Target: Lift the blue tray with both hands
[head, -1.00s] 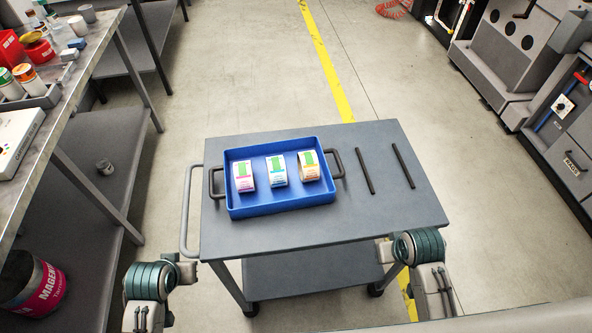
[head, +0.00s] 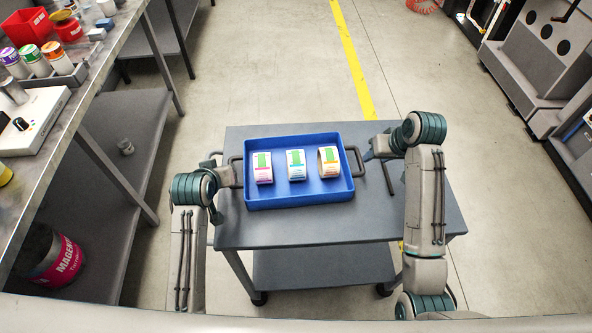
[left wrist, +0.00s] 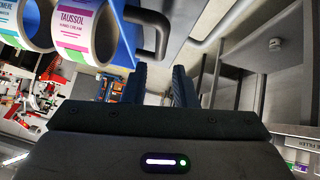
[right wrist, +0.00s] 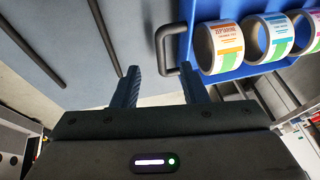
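The blue tray (head: 300,199) lies flat on the grey cart and holds three label rolls (head: 296,164). It has a dark handle at each end, the left one (left wrist: 157,30) and the right one (right wrist: 162,45). My left gripper (left wrist: 160,70) is open, its fingertips close to the left handle. In the head view it is partly hidden by my wrist. My right gripper (right wrist: 160,70) is open, and the right handle shows just ahead of and between its fingertips. It also shows in the head view (head: 372,149) beside that handle. Whether either touches is unclear.
The cart top (head: 330,227) is clear in front of the tray. A workbench (head: 85,100) with containers stands at left, and machines (head: 540,60) at far right.

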